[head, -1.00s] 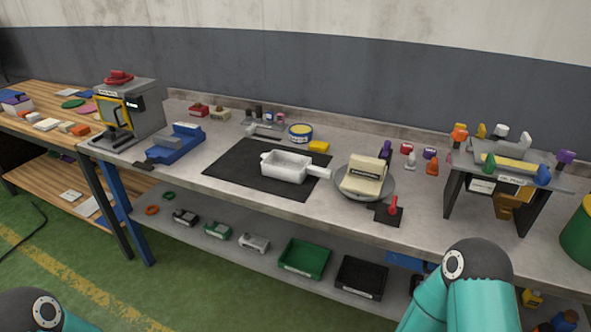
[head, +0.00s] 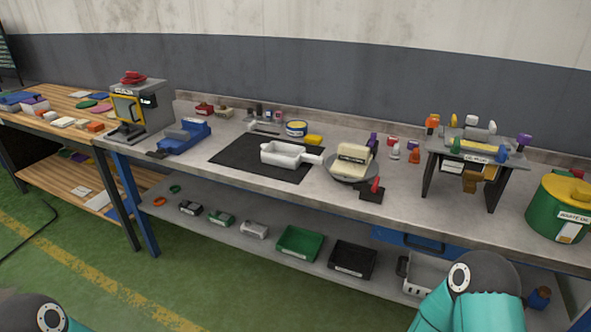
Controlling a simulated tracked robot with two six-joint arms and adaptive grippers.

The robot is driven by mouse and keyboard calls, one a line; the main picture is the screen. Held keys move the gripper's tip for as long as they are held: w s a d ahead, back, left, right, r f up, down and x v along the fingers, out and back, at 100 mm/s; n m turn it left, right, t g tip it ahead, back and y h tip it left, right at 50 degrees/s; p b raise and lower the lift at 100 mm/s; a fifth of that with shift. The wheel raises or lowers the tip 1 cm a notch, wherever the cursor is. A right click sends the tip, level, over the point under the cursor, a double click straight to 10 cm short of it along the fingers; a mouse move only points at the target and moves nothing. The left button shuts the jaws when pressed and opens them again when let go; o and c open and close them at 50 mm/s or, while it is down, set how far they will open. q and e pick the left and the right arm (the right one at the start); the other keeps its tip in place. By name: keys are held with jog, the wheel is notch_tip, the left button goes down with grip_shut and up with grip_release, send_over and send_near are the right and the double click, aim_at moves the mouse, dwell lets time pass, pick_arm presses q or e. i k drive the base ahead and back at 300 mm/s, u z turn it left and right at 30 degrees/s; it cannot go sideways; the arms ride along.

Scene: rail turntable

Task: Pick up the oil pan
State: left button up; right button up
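A white rectangular pan with a handle at its right (head: 284,154), which looks like the oil pan, sits on a black mat (head: 232,156) in the middle of the workbench. It is upright and nothing touches it from my side. Only teal and dark links of my arms show at the bottom left and bottom right. Both grippers are out of the picture.
A cream block on a round plate (head: 352,161) stands right of the mat. A small raised stand (head: 478,150) and a green waste-oil drum (head: 557,209) are further right. A blue vice (head: 186,136) and a grey machine (head: 146,104) are left. Bins (head: 300,243) fill the lower shelf.

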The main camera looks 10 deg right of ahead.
aim_at(294, 157)
jog(key=u, duration=0.3)
jog(key=i, duration=1.3)
jog(key=z, duration=0.3)
